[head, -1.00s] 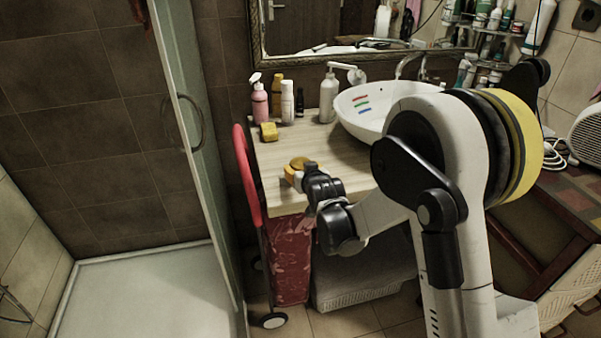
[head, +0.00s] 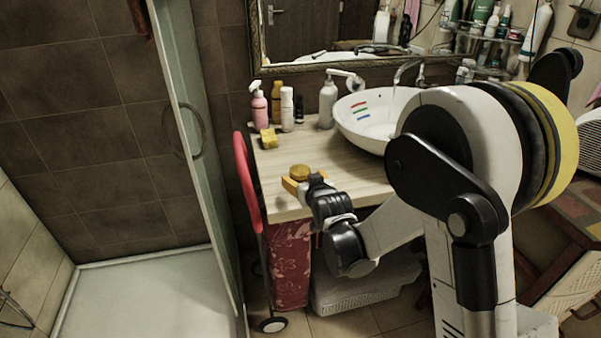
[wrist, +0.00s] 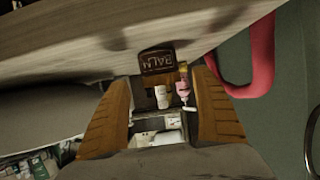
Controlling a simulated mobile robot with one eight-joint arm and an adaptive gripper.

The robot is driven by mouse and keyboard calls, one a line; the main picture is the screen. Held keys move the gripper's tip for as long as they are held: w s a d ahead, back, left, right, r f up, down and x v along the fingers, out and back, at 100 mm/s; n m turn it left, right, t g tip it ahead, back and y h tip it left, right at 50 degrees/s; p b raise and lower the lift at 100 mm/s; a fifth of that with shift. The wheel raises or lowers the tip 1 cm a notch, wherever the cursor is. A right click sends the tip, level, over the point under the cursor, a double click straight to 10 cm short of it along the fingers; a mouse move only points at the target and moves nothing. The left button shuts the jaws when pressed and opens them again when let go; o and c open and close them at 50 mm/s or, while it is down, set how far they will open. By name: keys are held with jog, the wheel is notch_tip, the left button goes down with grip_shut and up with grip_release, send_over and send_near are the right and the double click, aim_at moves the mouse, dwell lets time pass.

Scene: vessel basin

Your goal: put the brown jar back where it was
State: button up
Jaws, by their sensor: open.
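The brown jar (head: 299,171) stands on the wooden counter (head: 330,150) near its front left part. In the wrist view the jar (wrist: 157,62), with a dark label reading BALM, shows between and just ahead of my fingertips. My gripper (head: 300,187) is at the counter's front edge, on the near side of the jar. In the wrist view the orange-brown fingers of my gripper (wrist: 158,85) are spread, with a gap on each side of the jar. The jar's lower part is partly hidden by my gripper in the head view.
A yellow sponge (head: 268,139), a pink bottle (head: 259,108), a white bottle (head: 287,110) and a pump bottle (head: 328,103) stand farther back. The white basin (head: 370,125) is to the right. A red rail (head: 246,185) runs along the counter's left side.

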jog(key=s+d+r+m+g+h+p, duration=0.1)
jog(key=s+d+r+h+p, duration=0.1)
jog(key=s+d+r, duration=0.75)
jog(key=s+d+m+g+h, duration=0.1)
jog(key=s+d, duration=0.4)
jog(key=s, duration=0.7)
jog(key=s+d+r+m+g, duration=0.1)
jog(key=s+d+g, duration=0.3)
jog(key=s, duration=0.9)
jog(key=shift+s+d+r+h, duration=0.15)
jog(key=shift+d+r+h, duration=0.2)
jog(key=shift+d, duration=0.6)
jog(key=shift+f, duration=0.1)
